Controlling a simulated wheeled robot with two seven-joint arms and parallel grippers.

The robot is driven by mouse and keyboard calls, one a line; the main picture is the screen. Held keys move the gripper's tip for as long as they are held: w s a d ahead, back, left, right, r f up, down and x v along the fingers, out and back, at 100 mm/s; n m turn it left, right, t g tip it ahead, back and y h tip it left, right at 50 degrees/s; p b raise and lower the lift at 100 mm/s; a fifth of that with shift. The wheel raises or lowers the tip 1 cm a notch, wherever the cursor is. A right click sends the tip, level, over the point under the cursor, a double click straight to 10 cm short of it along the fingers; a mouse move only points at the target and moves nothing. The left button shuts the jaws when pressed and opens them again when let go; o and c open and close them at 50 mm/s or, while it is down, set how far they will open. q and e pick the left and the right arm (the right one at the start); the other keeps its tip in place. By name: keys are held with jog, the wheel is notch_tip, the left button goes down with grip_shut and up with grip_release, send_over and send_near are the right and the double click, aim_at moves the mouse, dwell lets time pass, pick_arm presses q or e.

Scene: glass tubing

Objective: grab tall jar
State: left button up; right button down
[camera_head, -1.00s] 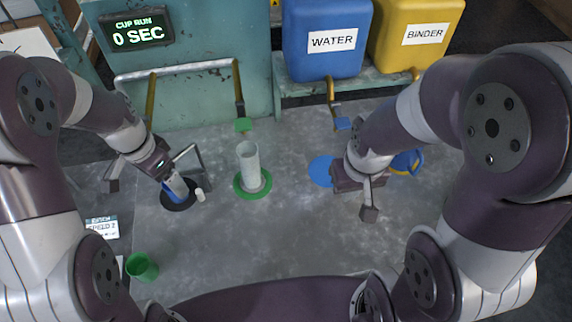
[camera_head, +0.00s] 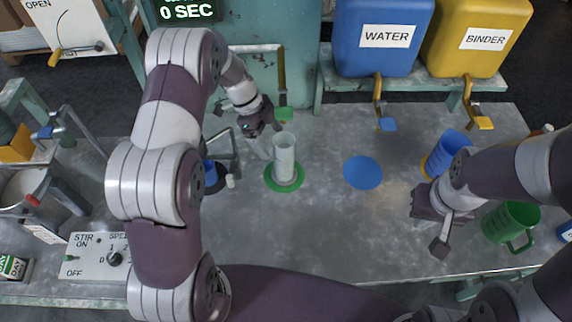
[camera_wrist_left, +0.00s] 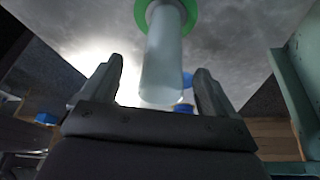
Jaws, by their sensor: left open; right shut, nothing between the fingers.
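The tall jar (camera_head: 284,158) is a pale, translucent cylinder standing upright on a green disc (camera_head: 270,184) in the head view. My left gripper (camera_head: 262,147) is open just to the left of the jar's upper part. In the left wrist view, the jar (camera_wrist_left: 163,62) appears centred between the two spread fingers (camera_wrist_left: 160,78); I cannot tell whether it is within their reach or touching them. My right gripper (camera_head: 440,243) is shut and empty over the right part of the table, well away from the jar.
A bare blue disc (camera_head: 362,172) lies right of the jar. A metal frame and a blue vessel (camera_head: 210,174) are close on the left.

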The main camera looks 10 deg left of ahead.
aim_at(284, 159)
pick_arm(q)
jog(key=x, duration=0.1)
jog(key=p+x, duration=0.1)
jog(key=x, duration=0.1)
jog(key=p+x, duration=0.1)
jog(key=x, duration=0.1)
jog(key=shift+w+d, duration=0.1)
jog(key=shift+w, duration=0.25)
jog(key=shift+f, duration=0.3)
jog(key=c, duration=1.6)
jog(key=shift+o, duration=0.2)
jog(key=shift+d+r, duration=0.1)
